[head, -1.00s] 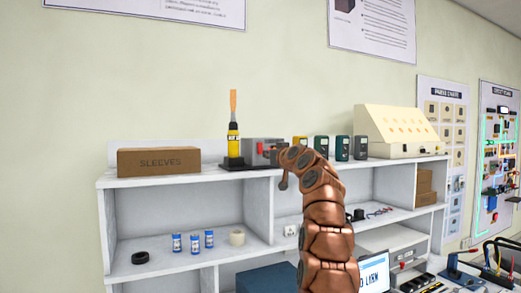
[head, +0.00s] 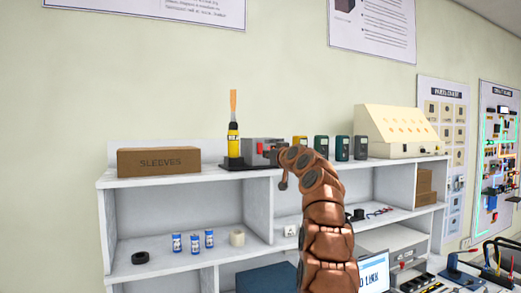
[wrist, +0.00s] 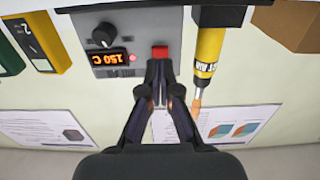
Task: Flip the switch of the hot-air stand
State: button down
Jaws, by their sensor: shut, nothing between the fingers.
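The hot-air stand (wrist: 118,38) is a grey box with a dark knob (wrist: 104,35), a lit display reading 150 C (wrist: 108,58), a small red light and a red switch (wrist: 160,51). The wrist view shows it upside down. A yellow hot-air tool (wrist: 207,50) with an orange tip stands beside it. My gripper (wrist: 159,66) is shut and empty, its fingertips right at the red switch; I cannot tell whether they touch. In the head view, the stand (head: 250,158) is on the shelf top, partly hidden by my arm.
A SLEEVES box (head: 160,160) stands left of the stand. Several small meters (head: 341,147) and a cream slanted case (head: 398,130) stand to the right. Blue-labelled cans (head: 193,242) and a black ring (head: 140,258) sit on the lower shelf. The wall above is clear apart from posters.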

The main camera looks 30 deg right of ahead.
jog(key=shift+w+d+p, duration=0.15)
jog(key=shift+w+p, duration=1.95)
jog(key=shift+p, duration=0.3)
dwell(0.6)
jog(key=s+b, duration=0.2)
jog(key=b, duration=0.1)
jog(key=shift+f, duration=0.25)
jog(key=b, duration=0.6)
send_near(261, 153)
jog(key=shift+s+r, duration=0.1)
dwell(0.3)
